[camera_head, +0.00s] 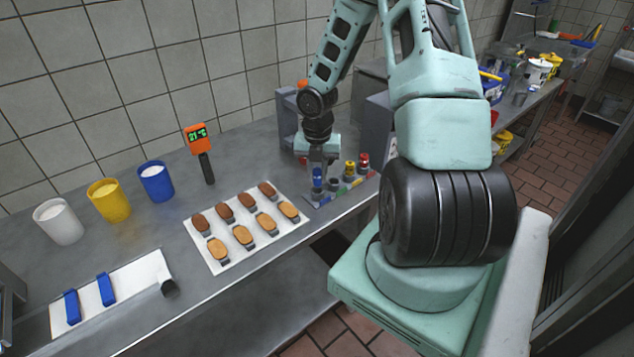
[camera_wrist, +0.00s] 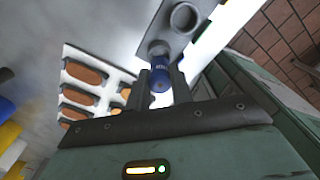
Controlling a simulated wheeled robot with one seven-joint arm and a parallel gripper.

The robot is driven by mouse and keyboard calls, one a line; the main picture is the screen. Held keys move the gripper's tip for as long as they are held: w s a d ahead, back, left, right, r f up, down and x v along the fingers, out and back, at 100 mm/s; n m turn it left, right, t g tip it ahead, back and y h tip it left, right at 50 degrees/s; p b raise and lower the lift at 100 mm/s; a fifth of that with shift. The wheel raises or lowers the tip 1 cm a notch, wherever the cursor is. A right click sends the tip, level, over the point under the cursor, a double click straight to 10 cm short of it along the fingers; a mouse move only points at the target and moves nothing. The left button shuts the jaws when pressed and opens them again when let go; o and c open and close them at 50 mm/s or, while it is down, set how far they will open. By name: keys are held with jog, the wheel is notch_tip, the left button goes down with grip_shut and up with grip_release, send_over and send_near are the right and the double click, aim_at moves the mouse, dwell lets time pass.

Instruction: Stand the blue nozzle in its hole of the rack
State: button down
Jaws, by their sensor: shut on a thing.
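My gripper (camera_head: 318,166) points down over the left end of the nozzle rack (camera_head: 314,201). It is shut on the blue nozzle (camera_head: 317,173), which also shows between the fingers in the wrist view (camera_wrist: 160,77). The nozzle looks roughly upright, over or at the end socket of the grey rack (camera_wrist: 205,8). I cannot tell whether its tip is inside the hole. A yellow nozzle (camera_head: 350,168) and a red nozzle (camera_head: 363,160) stand at the rack's right end. An empty round socket (camera_wrist: 184,17) shows beside the blue nozzle in the wrist view.
A white tray (camera_head: 218,262) with several brown and tan cookies lies left of the rack. An orange thermometer (camera_head: 198,139) and white, yellow and blue cups stand further left. A grey machine (camera_head: 287,115) is behind my gripper. The counter's front edge is close to the rack.

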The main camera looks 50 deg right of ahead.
aim_at(317, 180)
jog(key=shift+f, duration=1.65)
jog(key=shift+f, duration=0.15)
jog(key=c, duration=1.2)
grip_release()
jog(key=shift+c, duration=0.2)
